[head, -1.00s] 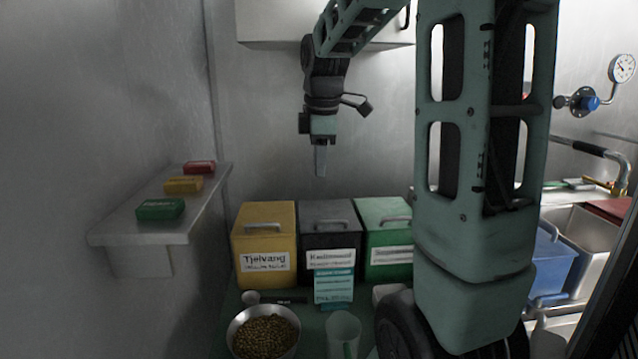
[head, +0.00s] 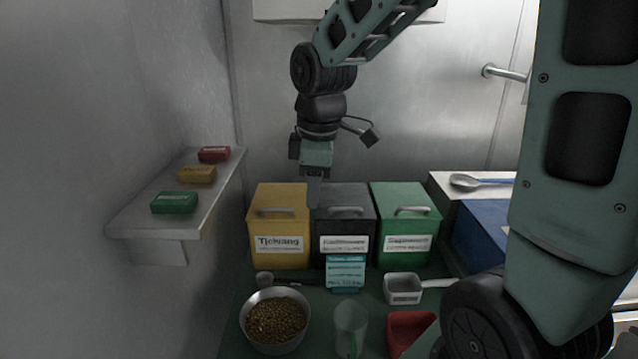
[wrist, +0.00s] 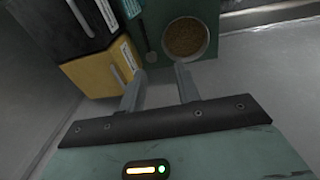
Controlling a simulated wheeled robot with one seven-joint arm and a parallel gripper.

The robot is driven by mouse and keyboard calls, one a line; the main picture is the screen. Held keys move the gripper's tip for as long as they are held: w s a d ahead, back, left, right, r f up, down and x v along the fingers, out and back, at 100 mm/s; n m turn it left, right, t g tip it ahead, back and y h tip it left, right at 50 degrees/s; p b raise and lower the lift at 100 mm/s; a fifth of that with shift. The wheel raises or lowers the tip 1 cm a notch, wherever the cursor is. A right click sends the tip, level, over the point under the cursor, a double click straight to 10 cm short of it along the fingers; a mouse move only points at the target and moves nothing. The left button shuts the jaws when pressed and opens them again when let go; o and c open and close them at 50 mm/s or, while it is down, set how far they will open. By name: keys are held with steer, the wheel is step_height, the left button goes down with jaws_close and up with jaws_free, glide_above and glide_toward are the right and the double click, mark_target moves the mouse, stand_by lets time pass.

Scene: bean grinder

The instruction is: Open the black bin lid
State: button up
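The black bin (head: 358,225) stands between the yellow bin (head: 279,230) and the green bin (head: 405,228) in the head view. Its lid is closed, with a bar handle (head: 346,210) on it and a white label on its front. My gripper (head: 314,203) points down and overlaps the seam between the yellow and black bins in the picture. In the wrist view, the two fingers (wrist: 159,86) are apart with nothing between them. The black bin (wrist: 45,30) lies at upper left there, beyond the yellow bin (wrist: 85,75), away from the fingers.
A bowl of beans (head: 275,318), a clear cup (head: 351,325), a teal card (head: 345,273), a white scoop (head: 403,288) and a red container (head: 410,330) sit before the bins. A wall shelf (head: 190,215) with small coloured boxes is at left. A blue bin (head: 484,230) stands right.

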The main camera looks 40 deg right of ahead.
stand_by(0.4)
steer(key=s+a+f, duration=0.2)
steer(key=s+a, duration=0.4)
steer(key=a, duration=0.2)
steer(key=s+a+f+m+g, duration=0.1)
steer(key=s+a+f, duration=0.1)
steer(key=s+a, duration=0.4)
steer(key=a, duration=0.3)
steer(key=shift+a+f+y, duration=0.15)
steer(key=shift+f+y, duration=0.2)
steer(key=shift+y, duration=0.05)
steer(key=shift+m+g, duration=0.3)
steer(key=shift+m, duration=0.2)
steer(key=s+a, duration=0.1)
steer(key=s, duration=0.1)
steer(key=s+f, duration=0.1)
steer(key=s, duration=0.1)
steer(key=s+a, duration=0.1)
steer(key=shift+s+a+f, duration=0.25)
steer(key=shift+s+a, duration=0.1)
steer(key=shift+s, duration=0.05)
steer(key=shift+c, duration=1.3)
steer(key=shift+s+f, duration=0.1)
steer(key=shift+s, duration=0.2)
jaws_close()
